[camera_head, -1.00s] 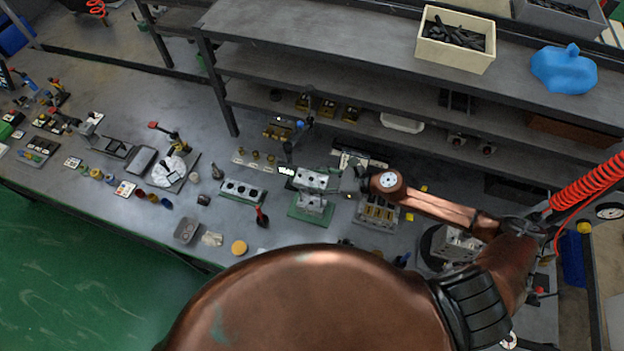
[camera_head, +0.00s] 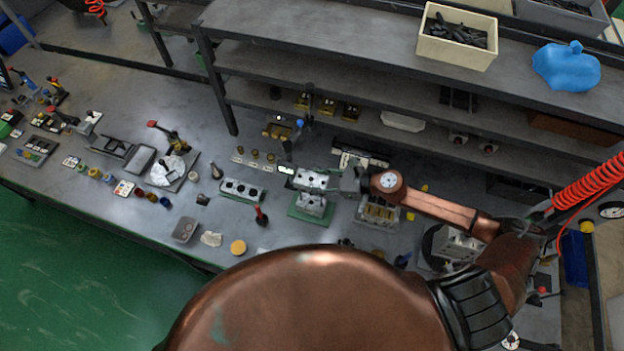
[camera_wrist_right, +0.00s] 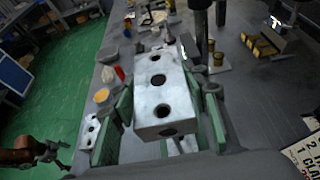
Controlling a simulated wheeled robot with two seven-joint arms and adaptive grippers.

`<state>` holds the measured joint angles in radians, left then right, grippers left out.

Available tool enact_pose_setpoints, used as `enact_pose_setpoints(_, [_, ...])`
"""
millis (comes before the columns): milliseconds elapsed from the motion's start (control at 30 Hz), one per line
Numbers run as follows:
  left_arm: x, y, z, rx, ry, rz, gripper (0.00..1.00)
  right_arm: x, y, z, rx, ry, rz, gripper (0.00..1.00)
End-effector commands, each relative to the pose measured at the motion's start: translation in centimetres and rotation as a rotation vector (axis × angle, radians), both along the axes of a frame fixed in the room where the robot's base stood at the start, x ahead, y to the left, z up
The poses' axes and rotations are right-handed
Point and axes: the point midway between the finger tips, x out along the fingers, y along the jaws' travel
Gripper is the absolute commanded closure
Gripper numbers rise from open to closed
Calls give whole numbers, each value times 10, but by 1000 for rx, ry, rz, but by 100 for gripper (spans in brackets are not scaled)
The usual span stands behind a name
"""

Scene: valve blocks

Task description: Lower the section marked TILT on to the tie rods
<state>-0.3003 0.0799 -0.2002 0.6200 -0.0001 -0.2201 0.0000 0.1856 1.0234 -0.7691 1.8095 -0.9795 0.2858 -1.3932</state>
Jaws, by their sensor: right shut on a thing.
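My right gripper (camera_wrist_right: 164,90) is shut on a silver-grey metal block (camera_wrist_right: 158,78), with a green-edged finger on either side of it. The block has several dark round holes in its upper face. In the head view my right gripper (camera_head: 338,180) holds the block (camera_head: 312,180) above a grey block (camera_head: 312,203) on a green plate (camera_head: 309,216). I cannot tell whether the two blocks touch. No TILT marking can be read, and the tie rods cannot be made out. My left gripper is not in view.
A grey block with a row of round holes (camera_head: 242,190) lies left of the green plate. A brass-and-grey unit (camera_head: 377,215) stands close on its right. A red-handled tool (camera_head: 261,215) lies nearby. Shelves (camera_head: 340,95) rise behind. A yellow disc (camera_head: 238,247) lies near the front edge.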

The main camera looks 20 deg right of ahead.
Motion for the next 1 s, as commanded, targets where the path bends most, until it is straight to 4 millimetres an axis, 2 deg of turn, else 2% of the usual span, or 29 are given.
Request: enact_pose_setpoints(1000, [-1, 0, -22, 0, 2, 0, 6, 1, 0, -23, 1, -1, -1, 98])
